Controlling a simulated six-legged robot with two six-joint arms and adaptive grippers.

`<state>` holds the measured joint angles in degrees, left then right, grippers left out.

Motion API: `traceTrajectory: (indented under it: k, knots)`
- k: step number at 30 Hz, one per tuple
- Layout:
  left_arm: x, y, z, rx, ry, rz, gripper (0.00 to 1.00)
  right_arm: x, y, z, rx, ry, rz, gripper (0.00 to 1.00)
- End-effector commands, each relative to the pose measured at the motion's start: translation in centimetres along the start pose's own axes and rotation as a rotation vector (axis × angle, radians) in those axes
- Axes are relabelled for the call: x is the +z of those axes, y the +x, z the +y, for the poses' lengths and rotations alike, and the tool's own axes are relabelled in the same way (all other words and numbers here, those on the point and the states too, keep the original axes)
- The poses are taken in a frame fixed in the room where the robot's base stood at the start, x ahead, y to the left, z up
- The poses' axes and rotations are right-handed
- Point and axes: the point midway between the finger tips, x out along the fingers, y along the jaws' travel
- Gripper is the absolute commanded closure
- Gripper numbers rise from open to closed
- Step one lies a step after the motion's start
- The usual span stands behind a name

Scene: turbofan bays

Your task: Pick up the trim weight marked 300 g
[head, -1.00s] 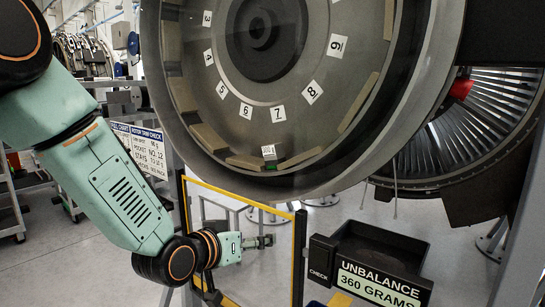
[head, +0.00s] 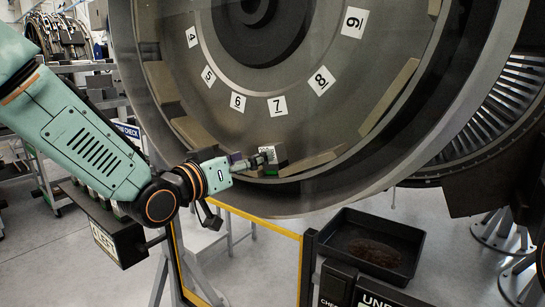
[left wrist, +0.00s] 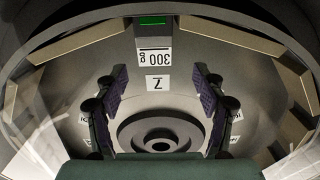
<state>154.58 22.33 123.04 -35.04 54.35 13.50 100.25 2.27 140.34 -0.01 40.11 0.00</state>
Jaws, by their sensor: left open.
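The 300 g trim weight (left wrist: 154,45) is a grey block with a white label, upside down in the left wrist view, and a green patch above it. It sits in the drum's rim beside the number 7 plate (left wrist: 157,83). In the head view the weight (head: 279,153) is at the bottom of the drum (head: 310,115), partly behind my left gripper (head: 262,156). My left gripper's fingers are spread and empty in the wrist view (left wrist: 160,97). The weight lies ahead of them, roughly centred between. Contact is not visible. My right gripper is out of view.
Plain tan blocks (head: 312,163) line the drum rim on both sides of the weight. A black tray (head: 372,246) stands below at the right, near a yellow-edged frame (head: 262,227). A bladed fan (head: 506,110) stands behind at the right.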

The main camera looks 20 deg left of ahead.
Motion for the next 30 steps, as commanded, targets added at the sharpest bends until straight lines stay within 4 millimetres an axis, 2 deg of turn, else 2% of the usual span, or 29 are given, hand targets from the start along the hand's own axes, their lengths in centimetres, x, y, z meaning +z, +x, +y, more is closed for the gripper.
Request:
traceTrajectory:
  k: [11, 21, 30]
  knots:
    - [0.1, 2.5, 0.6, 0.003, -0.01, 0.004, 0.3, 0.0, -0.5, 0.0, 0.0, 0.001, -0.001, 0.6]
    - [0.3, 7.0, 0.6, 0.004, -0.01, 0.004, 0.3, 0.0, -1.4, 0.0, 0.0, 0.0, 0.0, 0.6]
    - [0.3, 7.7, 0.3, 0.002, -0.014, 0.004, 0.3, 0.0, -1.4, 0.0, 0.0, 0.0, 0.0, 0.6]
